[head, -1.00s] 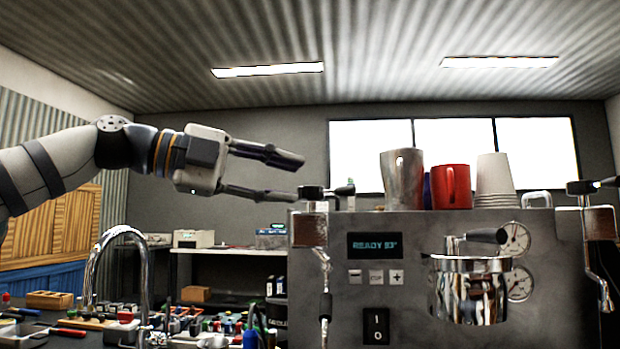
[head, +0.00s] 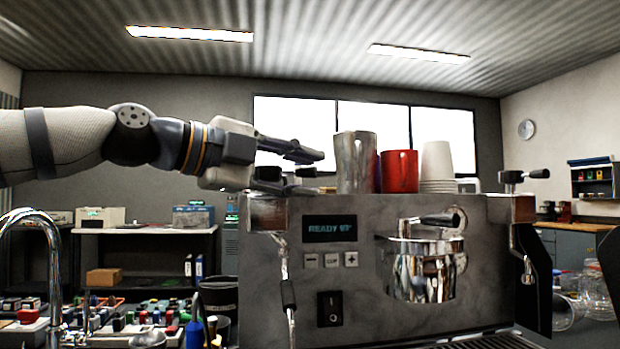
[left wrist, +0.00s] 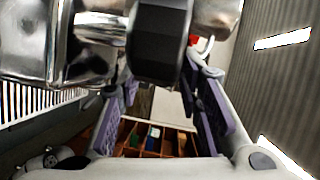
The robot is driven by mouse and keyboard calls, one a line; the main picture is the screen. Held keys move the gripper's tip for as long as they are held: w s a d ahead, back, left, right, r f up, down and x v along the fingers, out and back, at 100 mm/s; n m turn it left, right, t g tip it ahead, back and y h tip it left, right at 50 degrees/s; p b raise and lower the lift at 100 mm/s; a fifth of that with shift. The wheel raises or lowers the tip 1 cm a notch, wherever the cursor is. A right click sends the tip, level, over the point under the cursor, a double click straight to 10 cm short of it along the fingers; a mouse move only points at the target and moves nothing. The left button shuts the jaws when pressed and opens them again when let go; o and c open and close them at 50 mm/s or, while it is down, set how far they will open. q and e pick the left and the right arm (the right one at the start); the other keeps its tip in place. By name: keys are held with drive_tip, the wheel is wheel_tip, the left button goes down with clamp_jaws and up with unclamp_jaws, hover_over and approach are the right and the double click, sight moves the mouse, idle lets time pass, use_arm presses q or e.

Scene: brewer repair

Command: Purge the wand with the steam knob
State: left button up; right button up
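The espresso machine (head: 370,275) is grey metal, and its display reads READY. At its top left is a dark steam knob (head: 268,173). A thin metal wand (head: 287,285) with a dark sleeve hangs below it. My left gripper (head: 315,172) reaches in from the left with its fingers apart, one above and one below the knob. In the left wrist view the black knob (left wrist: 160,45) shows large between the spread purple-padded fingers; I cannot tell if they touch it. A second knob (head: 525,175) and wand (head: 526,265) are at the machine's right. My right gripper is out of view.
A metal pitcher (head: 355,162), a red mug (head: 399,171) and stacked paper cups (head: 437,166) stand on the machine, close right of my left gripper. A tap (head: 50,260) and cluttered counter are at left.

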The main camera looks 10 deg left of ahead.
use_arm(q)
drive_tip(key=shift+w+d, duration=0.45)
drive_tip(key=shift+w, duration=0.1)
drive_tip(key=shift+c, duration=0.4)
clamp_jaws()
